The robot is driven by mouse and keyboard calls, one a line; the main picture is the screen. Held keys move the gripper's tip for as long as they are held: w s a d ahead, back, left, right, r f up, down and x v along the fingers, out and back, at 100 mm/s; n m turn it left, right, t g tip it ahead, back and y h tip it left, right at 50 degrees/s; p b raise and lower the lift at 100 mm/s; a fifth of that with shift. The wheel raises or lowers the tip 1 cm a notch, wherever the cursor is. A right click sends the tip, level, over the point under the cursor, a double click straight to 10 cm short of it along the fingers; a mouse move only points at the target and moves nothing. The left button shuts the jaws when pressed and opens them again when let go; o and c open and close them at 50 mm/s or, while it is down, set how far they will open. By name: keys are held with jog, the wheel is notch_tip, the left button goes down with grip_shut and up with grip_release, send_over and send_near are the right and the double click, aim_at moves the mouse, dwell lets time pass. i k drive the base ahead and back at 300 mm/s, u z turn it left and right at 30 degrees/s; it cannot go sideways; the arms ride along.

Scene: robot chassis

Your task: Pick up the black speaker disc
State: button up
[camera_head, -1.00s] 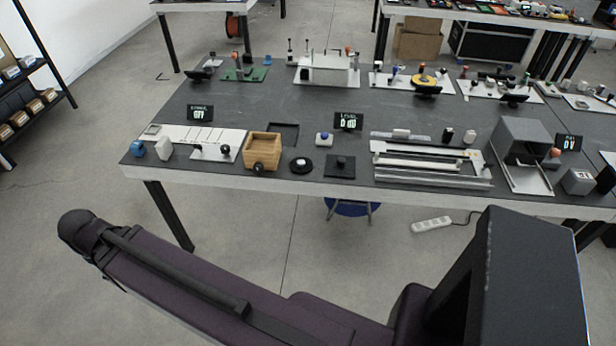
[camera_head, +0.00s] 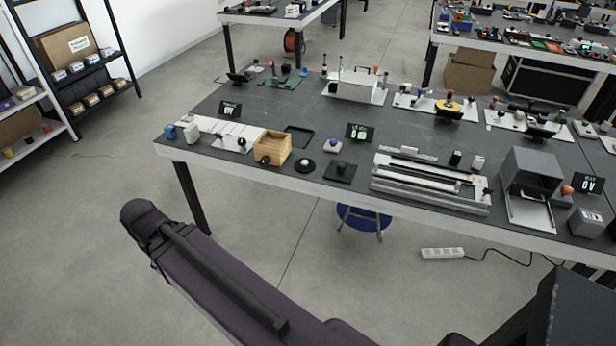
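A small round black disc (camera_head: 304,166) with a pale knob-like centre lies flat near the front edge of the dark-topped workbench (camera_head: 250,178). It looks like the speaker disc, but it is too small to be sure. It sits between an open wooden box (camera_head: 277,151) on its left and a black square plate with a knob (camera_head: 340,172) on its right. Nothing touches or covers it. My arm runs along the bottom of the picture, in front of and below the bench. My gripper does not show.
A railed fixture (camera_head: 428,180) and a grey housing (camera_head: 530,172) fill the bench's right. A blue stool (camera_head: 364,218) and a power strip (camera_head: 442,253) are below. Shelving (camera_head: 85,75) stands far left; floor between is clear.

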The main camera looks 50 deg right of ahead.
aim_at(303, 166)
jog(key=u, duration=0.3)
jog(key=k, duration=0.5)
jog(key=z, duration=2.45)
jog(key=i, duration=0.5)
jog(key=z, duration=0.1)
